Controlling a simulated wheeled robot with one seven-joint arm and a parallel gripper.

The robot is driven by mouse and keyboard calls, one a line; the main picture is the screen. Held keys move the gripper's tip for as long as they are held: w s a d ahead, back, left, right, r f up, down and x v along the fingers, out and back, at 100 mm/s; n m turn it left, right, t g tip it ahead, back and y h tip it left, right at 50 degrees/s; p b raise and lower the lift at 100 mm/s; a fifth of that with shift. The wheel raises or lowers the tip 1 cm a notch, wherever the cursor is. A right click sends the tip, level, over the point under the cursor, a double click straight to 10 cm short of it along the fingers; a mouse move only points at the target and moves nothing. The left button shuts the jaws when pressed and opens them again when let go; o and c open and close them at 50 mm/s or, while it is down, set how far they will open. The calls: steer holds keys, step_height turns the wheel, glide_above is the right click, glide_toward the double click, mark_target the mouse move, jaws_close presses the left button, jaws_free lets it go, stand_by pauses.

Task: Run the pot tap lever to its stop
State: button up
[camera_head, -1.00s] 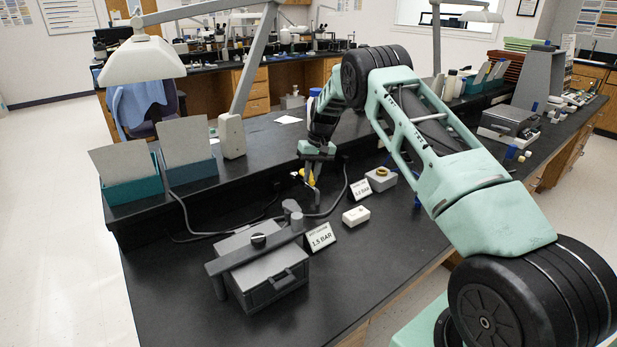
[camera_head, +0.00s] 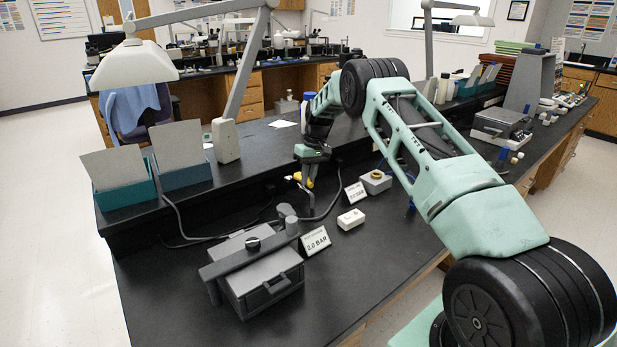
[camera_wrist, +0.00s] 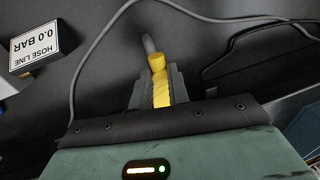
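The yellow pot tap lever (camera_wrist: 158,64) shows in the wrist view, with a grey rounded part (camera_wrist: 148,44) beyond it. My gripper (camera_wrist: 158,90) has its two dark fingers close together on either side of the yellow. The fingers hide part of the lever. In the head view my gripper (camera_head: 308,180) points down behind the pot, by the raised ledge, with yellow at its tips. The grey pot (camera_head: 264,284) stands at the front left with a bar across its lid. The pot gauge sign (camera_head: 316,241) beside it reads 2.0 BAR.
A dark hose (camera_wrist: 82,65) curves past my gripper. The hose line sign (camera_wrist: 40,48) reads 0.0 BAR in the wrist view. A small white box (camera_head: 351,219) and a grey box with a yellow ring (camera_head: 375,183) lie to the right.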

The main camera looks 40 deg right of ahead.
steer(key=o, duration=0.4)
steer(key=shift+r, duration=0.1)
steer(key=d+r, duration=0.1)
steer(key=r, duration=0.4)
steer(key=d+r, duration=0.1)
steer(key=r, duration=0.5)
steer(key=d+r, duration=0.1)
steer(key=r, duration=0.4)
steer(key=shift+d+r+b, duration=0.2)
steer(key=shift+r+b, duration=0.2)
